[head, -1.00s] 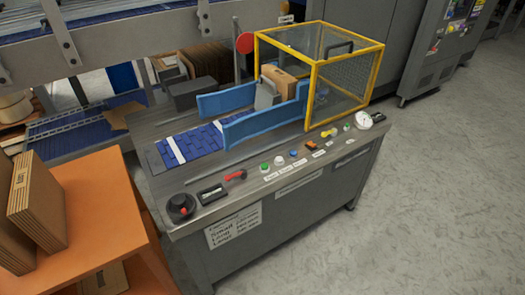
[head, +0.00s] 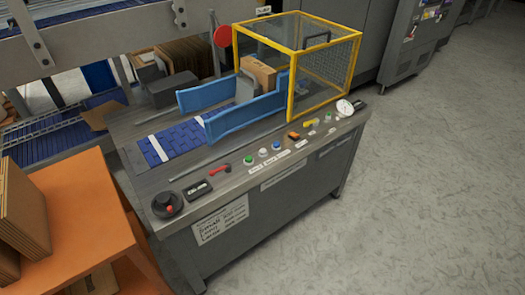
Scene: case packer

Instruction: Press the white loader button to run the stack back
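A white button (head: 263,153) sits on the front control strip of the grey case packer (head: 225,190), between a green button (head: 248,160) and a blue button (head: 276,146). Small labels lie in front of them, too small to read. A cardboard stack (head: 258,73) stands between the blue side guides (head: 245,118), partly inside the yellow-framed guard cage (head: 291,75). A grey pusher block (head: 245,86) is at its left. My gripper is not in view.
A black knob (head: 167,205), a small display (head: 198,189) and a red handle (head: 220,169) are left of the buttons; an orange switch (head: 293,136) and a dial (head: 345,107) are right. An orange shelf (head: 85,205) stands at lower left. The floor (head: 420,200) at right is clear.

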